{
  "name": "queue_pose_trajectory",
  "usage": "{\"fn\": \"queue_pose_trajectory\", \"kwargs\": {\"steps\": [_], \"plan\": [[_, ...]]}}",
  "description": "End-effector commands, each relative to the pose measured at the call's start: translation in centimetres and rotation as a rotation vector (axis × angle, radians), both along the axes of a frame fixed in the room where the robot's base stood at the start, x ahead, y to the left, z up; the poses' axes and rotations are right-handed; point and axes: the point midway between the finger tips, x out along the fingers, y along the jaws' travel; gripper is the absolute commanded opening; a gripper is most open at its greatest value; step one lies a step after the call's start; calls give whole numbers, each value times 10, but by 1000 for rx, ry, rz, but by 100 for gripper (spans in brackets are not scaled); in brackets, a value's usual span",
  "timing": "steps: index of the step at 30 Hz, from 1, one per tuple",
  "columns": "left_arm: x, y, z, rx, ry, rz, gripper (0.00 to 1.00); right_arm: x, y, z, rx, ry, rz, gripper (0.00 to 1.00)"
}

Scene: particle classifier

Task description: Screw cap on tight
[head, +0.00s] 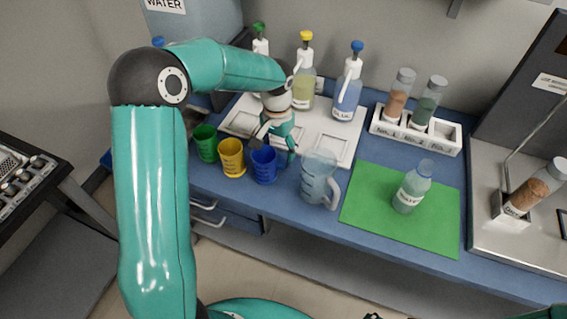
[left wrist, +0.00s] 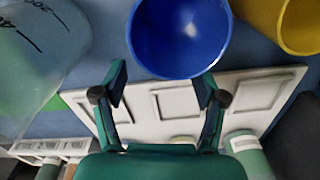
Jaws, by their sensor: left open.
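A clear bottle (head: 411,190) with pale green contents and a white label stands upright on the green mat (head: 363,215). A pale blue cap (head: 426,167) appears to sit on its top; how tight it is cannot be told. My left gripper (head: 272,140) is open and empty, well to the left of the bottle, by the blue cup (head: 264,167). In the left wrist view the open fingers (left wrist: 162,85) are apart beside the blue cup (left wrist: 180,35). Only a small dark piece, perhaps of my right gripper (head: 373,317), shows at the bottom edge; its state is unclear.
Green (head: 206,143) and yellow (head: 231,158) cups stand left of the blue one. A clear jug (head: 319,180) stands between cups and mat. Behind are a white tray (head: 330,143), several pump bottles, and a vial rack (head: 440,143). A scale with a vial (head: 530,188) is right.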

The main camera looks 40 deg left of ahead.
Motion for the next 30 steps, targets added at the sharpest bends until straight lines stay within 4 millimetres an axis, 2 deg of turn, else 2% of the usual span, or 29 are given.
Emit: {"fn": "queue_pose_trajectory", "kwargs": {"steps": [10, 22, 23, 30], "plan": [[2, 1, -44, 0, 4, 0, 71, 0, 0, 10, 0, 0, 0, 88], [2, 0, -49, 0, 1, -1, 71, 0, 0, 10, 0, 0, 0, 88], [2, 0, -49, 0, 1, -1, 70, 0, 0, 10, 0, 0, 0, 88], [2, 0, -49, 0, 1, -2, 31, 0, 0, 10, 0, 0, 0, 88]]}}
